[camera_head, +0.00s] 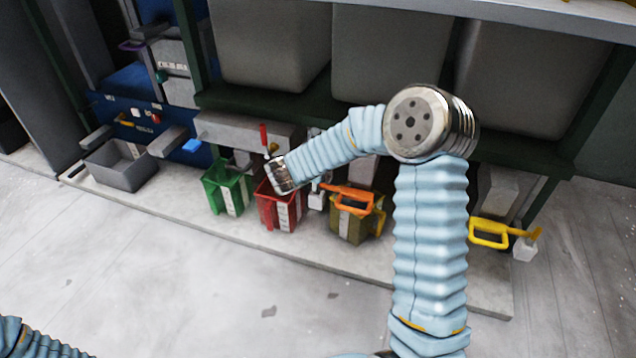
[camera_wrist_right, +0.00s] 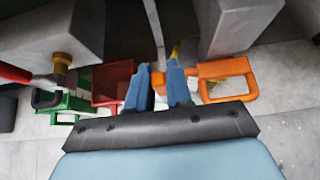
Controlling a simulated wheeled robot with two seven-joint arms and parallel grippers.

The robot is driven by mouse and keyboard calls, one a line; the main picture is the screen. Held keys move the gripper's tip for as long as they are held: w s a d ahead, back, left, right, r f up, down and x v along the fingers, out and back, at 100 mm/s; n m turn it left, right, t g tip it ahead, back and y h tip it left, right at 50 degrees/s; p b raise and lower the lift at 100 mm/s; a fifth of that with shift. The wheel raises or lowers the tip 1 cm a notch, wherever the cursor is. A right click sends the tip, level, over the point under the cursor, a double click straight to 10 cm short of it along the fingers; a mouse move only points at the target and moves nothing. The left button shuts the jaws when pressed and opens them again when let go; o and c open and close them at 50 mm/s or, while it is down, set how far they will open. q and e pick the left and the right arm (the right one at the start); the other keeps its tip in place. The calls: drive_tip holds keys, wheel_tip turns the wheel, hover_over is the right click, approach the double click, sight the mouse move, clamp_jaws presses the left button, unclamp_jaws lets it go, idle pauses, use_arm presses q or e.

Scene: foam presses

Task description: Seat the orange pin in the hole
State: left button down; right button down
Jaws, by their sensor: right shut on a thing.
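The orange pin (camera_head: 347,190) has a loop handle, which sits above the olive bin. In the head view my right wrist hides part of this area. I cannot make out the hole. My left gripper is out of view; only a bit of my left arm shows at bottom left.
Green (camera_head: 226,190), red (camera_head: 278,208) and olive (camera_head: 352,226) bins stand along the machine's front. A red lever (camera_head: 264,138) rises behind the red bin. A yellow loop handle (camera_head: 490,233) is at right. A grey tray (camera_head: 122,168) lies left. The front floor is clear.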

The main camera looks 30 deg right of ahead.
drive_tip(key=w+f, duration=0.1)
drive_tip(key=f, duration=0.1)
drive_tip(key=w+d+f+b, duration=0.1)
drive_tip(key=f, duration=0.2)
drive_tip(key=w+d+f, duration=0.1)
drive_tip(key=f, duration=0.2)
drive_tip(key=shift+d, duration=0.25)
drive_tip(key=shift+f+b, duration=0.2)
drive_tip(key=shift+b, duration=0.35)
drive_tip(key=c, duration=1)
unclamp_jaws()
drive_tip(key=shift+r, duration=0.1)
